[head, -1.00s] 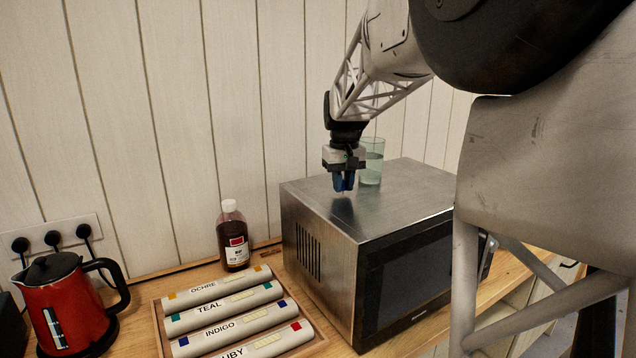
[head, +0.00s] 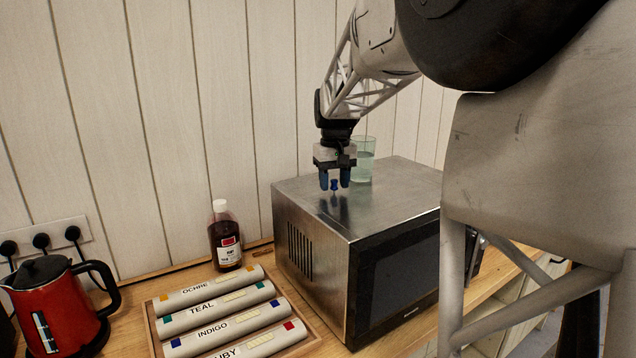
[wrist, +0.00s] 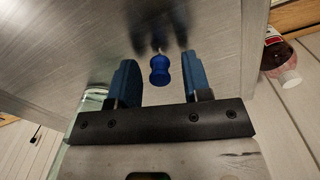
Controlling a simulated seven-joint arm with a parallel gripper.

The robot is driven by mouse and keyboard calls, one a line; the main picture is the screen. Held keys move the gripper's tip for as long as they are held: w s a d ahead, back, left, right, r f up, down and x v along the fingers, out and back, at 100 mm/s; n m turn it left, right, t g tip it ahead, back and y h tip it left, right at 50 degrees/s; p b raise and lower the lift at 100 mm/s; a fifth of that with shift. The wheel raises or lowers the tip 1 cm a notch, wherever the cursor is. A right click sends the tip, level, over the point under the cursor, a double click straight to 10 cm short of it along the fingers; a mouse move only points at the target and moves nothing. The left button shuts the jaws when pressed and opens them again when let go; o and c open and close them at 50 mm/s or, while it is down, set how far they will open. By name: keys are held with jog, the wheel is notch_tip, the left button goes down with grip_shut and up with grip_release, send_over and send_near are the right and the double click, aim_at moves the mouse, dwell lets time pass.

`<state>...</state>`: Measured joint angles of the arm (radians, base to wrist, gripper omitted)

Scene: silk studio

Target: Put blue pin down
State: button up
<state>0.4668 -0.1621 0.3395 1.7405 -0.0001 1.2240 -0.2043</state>
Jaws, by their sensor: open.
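The blue pin (head: 334,185) stands upright on top of the microwave (head: 290,196), near its left side. In the wrist view the blue pin (wrist: 160,70) sits between the two blue fingers, with a gap on each side. My gripper (head: 334,184) is open around the pin and points down, its fingertips just above the metal top. It also shows in the wrist view (wrist: 158,82), with its fingers apart and not touching the pin.
A glass of water (head: 363,160) stands on the microwave just behind my gripper. A brown bottle (head: 226,238) stands left of the microwave. A wooden tray (head: 152,325) holds several labelled rolls, and a red kettle (head: 62,310) is at far left. The microwave top is clear toward the right.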

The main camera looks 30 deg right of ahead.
aim_at(334, 180)
notch_tip(334, 180, up, 12)
dwell(0.6)
jog(key=shift+f, duration=0.1)
dwell(0.6)
jog(key=s+a+f+n+t, duration=0.1)
jog(key=s+a+f, duration=0.5)
jog(key=s+a, duration=0.45)
jog(key=s+a+f+n+t, duration=0.1)
jog(key=s+a+f, duration=0.65)
jog(key=a, duration=0.55)
jog(key=s+a+f, duration=0.5)
jog(key=s+f, duration=0.3)
jog(key=s, duration=0.3)
jog(key=shift+a+n+t, duration=0.3)
jog(key=shift+a+n, duration=0.05)
jog(key=shift+n, duration=0.05)
jog(key=shift+f, duration=0.1)
jog(key=shift+o, duration=0.5)
